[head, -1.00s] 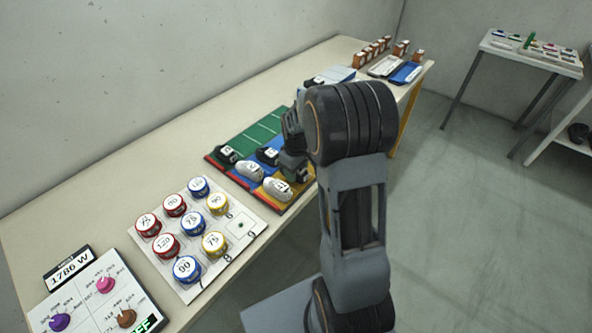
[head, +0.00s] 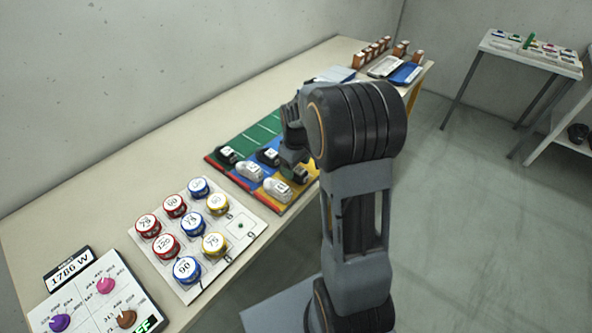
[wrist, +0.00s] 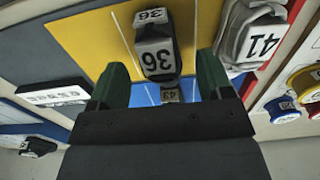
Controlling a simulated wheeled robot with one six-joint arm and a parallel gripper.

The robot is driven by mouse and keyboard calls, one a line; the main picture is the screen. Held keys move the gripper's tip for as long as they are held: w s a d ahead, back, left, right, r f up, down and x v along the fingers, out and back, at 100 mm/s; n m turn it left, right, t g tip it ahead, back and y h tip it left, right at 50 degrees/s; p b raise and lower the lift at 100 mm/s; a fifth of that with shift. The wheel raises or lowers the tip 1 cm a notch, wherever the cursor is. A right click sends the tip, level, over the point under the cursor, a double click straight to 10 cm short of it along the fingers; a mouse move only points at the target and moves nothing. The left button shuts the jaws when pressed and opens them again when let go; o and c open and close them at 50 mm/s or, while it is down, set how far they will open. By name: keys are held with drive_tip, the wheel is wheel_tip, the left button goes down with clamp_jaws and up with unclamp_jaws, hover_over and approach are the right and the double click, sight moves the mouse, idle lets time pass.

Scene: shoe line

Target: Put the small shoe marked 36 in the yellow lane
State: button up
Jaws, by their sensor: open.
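The small shoe marked 36 (wrist: 158,58) is dark grey and black with white labels. It rests upright on the yellow lane (wrist: 86,42), lengthwise, ahead of and between my fingers in the wrist view. In the head view a dark shoe (head: 300,175) shows on the yellow lane just below my gripper (head: 292,157). My gripper also shows in the wrist view (wrist: 161,84), with its two green fingers spread apart and a gap on each side of the shoe. The fingers hold nothing that I can see.
A pale shoe marked 41 (wrist: 252,38) stands right of shoe 36 in the wrist view. A shoe marked 43 (wrist: 170,95) shows past the fingertips. Other shoes stand on the coloured mat (head: 262,131). A board of labelled round tins (head: 240,224) lies nearby.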

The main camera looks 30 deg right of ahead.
sight(296, 168)
wheel_tip(296, 168, up, 8)
drive_tip(key=shift+r, duration=0.25)
drive_tip(key=s+a+r+m+t, duration=0.1)
drive_tip(key=s+a+m, duration=0.1)
drive_tip(key=s+a, duration=0.3)
drive_tip(key=s+a+r+m+t, duration=0.1)
drive_tip(key=s+a, duration=0.3)
drive_tip(key=s, duration=0.7)
drive_tip(key=shift+a+m+t, duration=0.4)
drive_tip(key=shift+m+t, duration=0.3)
drive_tip(key=shift+m, duration=0.2)
drive_tip(key=p+v, duration=0.2)
drive_tip(key=shift+w+r+p, duration=0.2)
drive_tip(key=shift+r+p, duration=0.2)
drive_tip(key=shift+r, duration=0.1)
